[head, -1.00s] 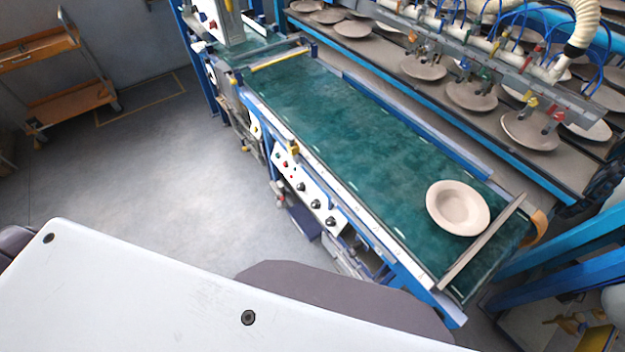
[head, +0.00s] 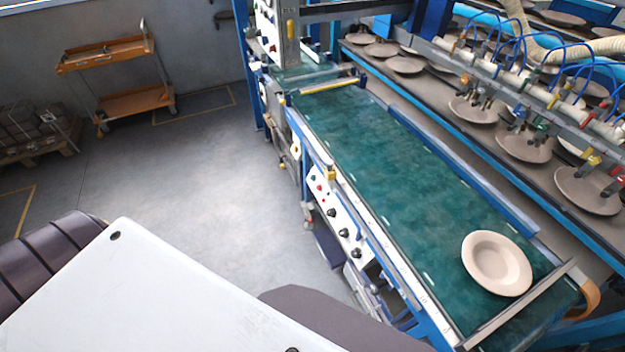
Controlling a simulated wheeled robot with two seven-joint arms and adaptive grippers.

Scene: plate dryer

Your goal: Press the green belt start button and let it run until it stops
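The control panel (head: 337,218) is a white strip with small buttons and black knobs along the near side of the conveyor. The green belt start button is too small to pick out surely among the small coloured buttons at the panel's upper end. The green belt (head: 400,190) runs from the upper left to the lower right. One pale, wide-rimmed plate (head: 497,263) lies on it near the lower right end, just before the metal crossbar (head: 520,305). Neither of my grippers is in view, and nothing is seen touching the panel.
A rack with several plates (head: 525,145) and a suction-cup bar (head: 530,85) stands beyond the belt. An orange cart (head: 112,50) and a loaded pallet (head: 35,130) stand at the left. The grey floor (head: 200,170) left of the conveyor is clear.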

